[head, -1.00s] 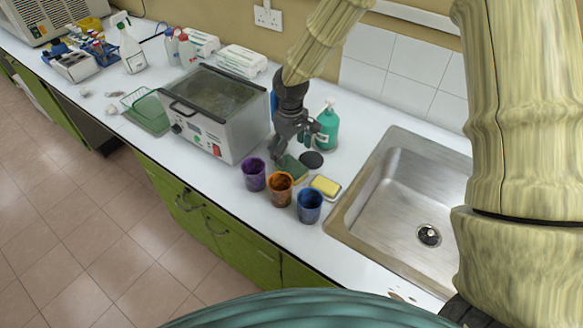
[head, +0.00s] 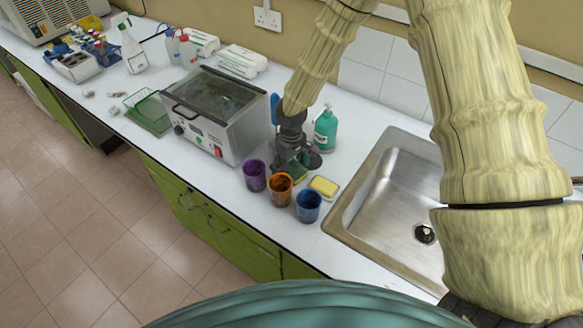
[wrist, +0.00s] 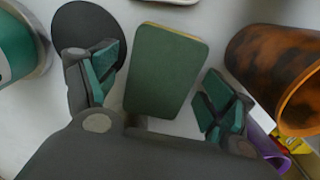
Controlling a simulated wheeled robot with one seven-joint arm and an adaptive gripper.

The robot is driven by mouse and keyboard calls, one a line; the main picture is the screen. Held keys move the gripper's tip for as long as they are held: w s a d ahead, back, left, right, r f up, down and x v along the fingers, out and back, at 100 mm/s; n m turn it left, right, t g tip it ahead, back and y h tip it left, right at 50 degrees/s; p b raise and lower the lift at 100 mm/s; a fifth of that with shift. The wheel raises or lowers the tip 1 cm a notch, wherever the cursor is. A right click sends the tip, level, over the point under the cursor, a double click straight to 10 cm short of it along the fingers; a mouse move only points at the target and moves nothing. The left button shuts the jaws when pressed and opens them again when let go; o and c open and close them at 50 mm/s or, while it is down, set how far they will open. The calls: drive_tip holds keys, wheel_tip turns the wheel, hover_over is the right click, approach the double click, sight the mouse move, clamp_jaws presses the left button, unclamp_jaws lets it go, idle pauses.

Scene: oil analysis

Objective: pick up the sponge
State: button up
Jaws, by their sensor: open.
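The sponge (wrist: 166,68) has a dark green face and a thin yellow edge. It lies flat on the white counter, and in the head view it shows as a green patch (head: 298,170) partly hidden by my gripper (head: 293,163). In the wrist view my gripper (wrist: 158,92) is open, with one finger left of the sponge and one right of it. The sponge's near end lies between the fingers, with visible gaps on both sides. Whether the fingertips touch the counter cannot be told.
Purple (head: 254,176), orange-brown (head: 279,190) and blue (head: 308,206) cups stand close in front. A yellow block on a dish (head: 324,187), black disc (head: 312,160), teal bottle (head: 326,130) and metal sink (head: 385,205) are to the right. A water bath (head: 215,120) stands left.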

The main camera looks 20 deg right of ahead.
sight(291, 167)
drive_tip(key=shift+f, duration=0.1)
drive_tip(key=c, duration=0.8)
drive_tip(key=shift+o, duration=0.2)
drive_tip(key=shift+w+r+b, duration=0.1)
drive_tip(key=shift+r+b, duration=0.3)
drive_tip(key=shift+r, duration=0.35)
drive_tip(key=shift+r+b, duration=1.3)
drive_tip(key=shift+r, duration=2.95)
